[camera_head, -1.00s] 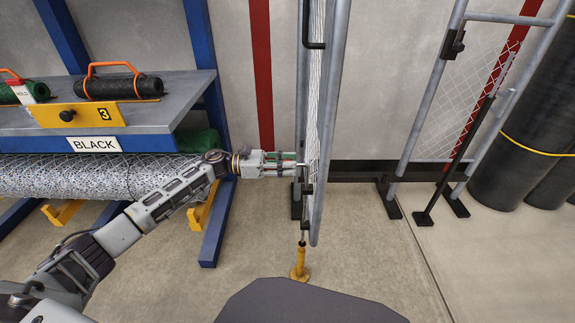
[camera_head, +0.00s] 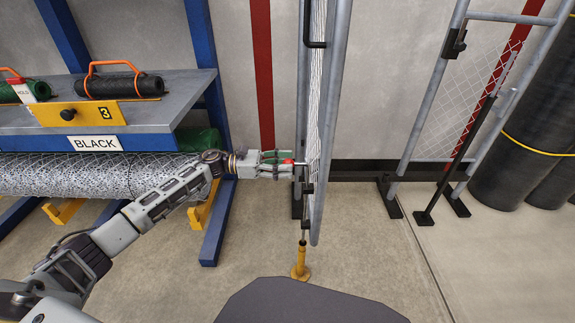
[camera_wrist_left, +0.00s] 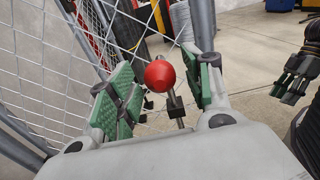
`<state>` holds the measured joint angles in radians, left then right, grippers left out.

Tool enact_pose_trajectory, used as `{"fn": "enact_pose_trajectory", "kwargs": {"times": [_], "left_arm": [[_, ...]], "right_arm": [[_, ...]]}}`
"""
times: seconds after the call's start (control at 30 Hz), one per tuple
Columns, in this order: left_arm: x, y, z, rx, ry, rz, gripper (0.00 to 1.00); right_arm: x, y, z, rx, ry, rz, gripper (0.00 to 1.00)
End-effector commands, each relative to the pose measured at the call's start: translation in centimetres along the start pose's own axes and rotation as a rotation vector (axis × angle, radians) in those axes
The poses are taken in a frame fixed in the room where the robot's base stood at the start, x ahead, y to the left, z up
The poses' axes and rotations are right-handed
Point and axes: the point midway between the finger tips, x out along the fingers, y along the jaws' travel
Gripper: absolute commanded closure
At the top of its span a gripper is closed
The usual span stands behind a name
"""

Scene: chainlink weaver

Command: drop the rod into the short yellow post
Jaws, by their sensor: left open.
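The rod (camera_head: 303,231) hangs at the near end of the mesh gate leaf. Its lower end lines up with the top of the short yellow post (camera_head: 300,262) on the floor; I cannot tell whether it is inside. A red ball knob (camera_wrist_left: 160,76) sits on the rod's handle. My left gripper (camera_head: 284,160) is at the leaf, its green-padded fingers open. In the left wrist view the knob lies between the fingers, with space on both sides. My right gripper (camera_wrist_left: 290,84) shows at the right edge there; its jaw state is unclear.
The gate leaf (camera_head: 328,130) stands edge-on beside my left gripper. A blue rack (camera_head: 222,205) with a mesh roll (camera_head: 95,178) is at left. A second gate leaf (camera_head: 410,105) and black rolls (camera_head: 505,165) stand at right. Floor around the yellow post is clear.

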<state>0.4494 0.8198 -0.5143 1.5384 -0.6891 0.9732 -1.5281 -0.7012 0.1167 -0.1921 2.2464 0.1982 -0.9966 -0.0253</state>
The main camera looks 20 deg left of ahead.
Motion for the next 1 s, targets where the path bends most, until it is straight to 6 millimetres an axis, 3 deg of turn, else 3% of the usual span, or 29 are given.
{"fn": "enact_pose_trajectory", "kwargs": {"times": [0.6,1.0], "left_arm": [[-8.6,0.0,-0.1,-0.001,0.002,0.001,0.50],[-10.8,-0.1,-0.1,-0.001,0.001,-0.001,0.50]], "right_arm": [[0.0,0.0,0.0,0.001,0.000,0.000,0.60],[0.0,0.0,0.0,0.001,0.000,0.000,0.60]]}}
